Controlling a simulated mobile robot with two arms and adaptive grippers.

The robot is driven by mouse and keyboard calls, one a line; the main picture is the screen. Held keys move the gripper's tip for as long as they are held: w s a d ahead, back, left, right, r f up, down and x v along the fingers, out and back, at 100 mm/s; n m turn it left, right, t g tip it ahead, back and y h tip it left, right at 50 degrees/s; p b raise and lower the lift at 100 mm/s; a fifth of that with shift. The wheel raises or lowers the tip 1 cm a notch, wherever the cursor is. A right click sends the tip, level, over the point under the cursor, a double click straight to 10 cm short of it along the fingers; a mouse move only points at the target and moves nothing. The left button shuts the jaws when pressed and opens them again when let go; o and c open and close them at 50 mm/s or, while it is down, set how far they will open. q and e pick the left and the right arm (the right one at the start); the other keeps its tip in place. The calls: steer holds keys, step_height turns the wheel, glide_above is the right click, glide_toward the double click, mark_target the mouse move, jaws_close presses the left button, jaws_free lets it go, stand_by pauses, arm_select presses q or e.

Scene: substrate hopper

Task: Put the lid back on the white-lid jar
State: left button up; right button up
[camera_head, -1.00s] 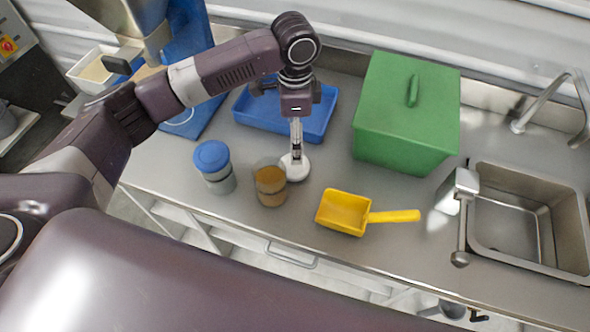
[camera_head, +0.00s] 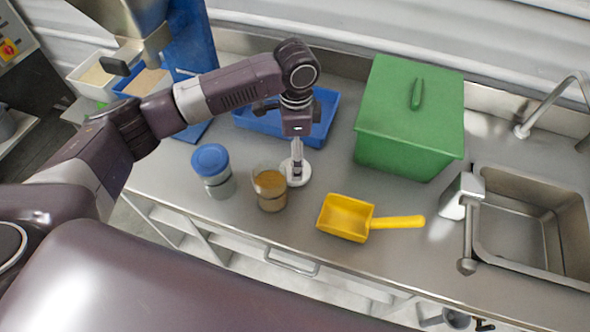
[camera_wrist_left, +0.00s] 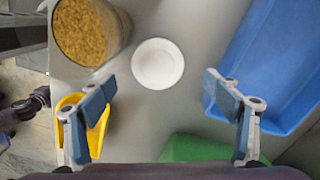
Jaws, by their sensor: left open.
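The white lid (camera_head: 302,178) lies flat on the steel bench just right of an open clear jar (camera_head: 269,203) holding brown granular substrate. In the left wrist view the lid (camera_wrist_left: 158,63) is pale and round, close beside the jar (camera_wrist_left: 90,35). My left gripper (camera_head: 297,160) points down above the lid, and its finger hides part of it in the head view. In the left wrist view its two fingers (camera_wrist_left: 160,98) are wide apart with nothing between them. A part that looks like my right gripper (camera_head: 468,319) shows at the bottom edge, mostly cut off.
A blue-lidded jar (camera_head: 212,170) stands left of the open jar. A yellow scoop (camera_head: 345,217) lies to the right. A blue tray (camera_head: 322,125) is behind, and a green lidded bin (camera_head: 410,115) stands back right. The sink (camera_head: 530,225) is far right.

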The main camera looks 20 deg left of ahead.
arm_select(q)
steer(key=shift+s+f+p, duration=0.15)
steer(key=shift+f+p, duration=0.3)
steer(key=shift+f, duration=0.7)
steer(key=shift+s+f+p, duration=0.1)
steer(key=shift+f+p, duration=0.3)
steer(key=shift+f, duration=1.05)
steer(key=c, duration=0.9)
